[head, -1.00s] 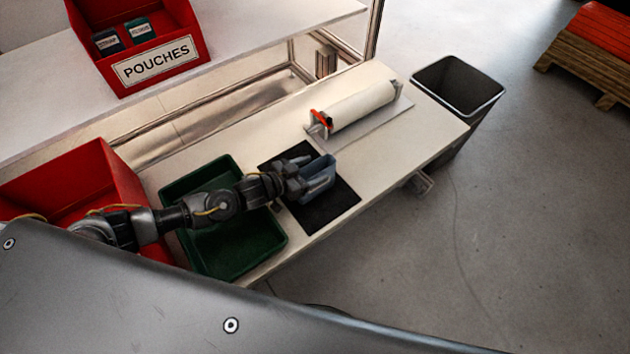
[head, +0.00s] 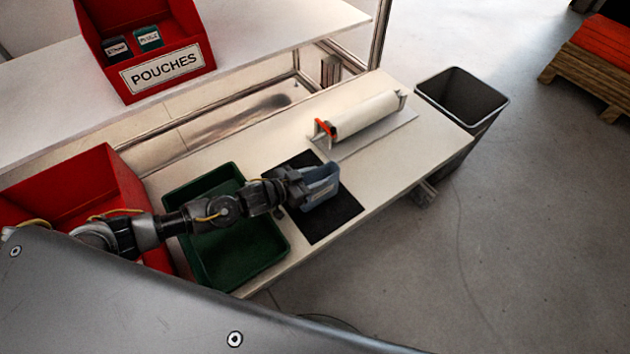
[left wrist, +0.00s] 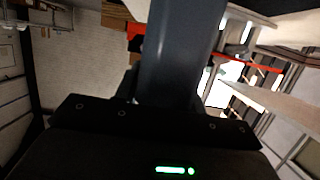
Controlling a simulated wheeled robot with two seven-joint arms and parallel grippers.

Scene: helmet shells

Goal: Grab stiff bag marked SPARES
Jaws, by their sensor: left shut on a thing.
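A stiff blue-grey bag (head: 321,188) is at the black mat (head: 334,217) on the lower bench. No marking on it can be read. My left gripper (head: 306,185) is shut on the bag from its left side. I cannot tell whether the bag touches the mat. In the left wrist view the bag (left wrist: 178,50) rises as a dark blue-grey slab in front of the gripper body, and the fingertips are hidden. My right gripper is not in view.
A green tray (head: 283,246) and a red bin (head: 125,185) lie left of the mat. A white roll on a holder (head: 366,115) is behind it. A grey waste bin (head: 480,118) stands at the bench end. A red POUCHES box (head: 165,70) holds two pouches above.

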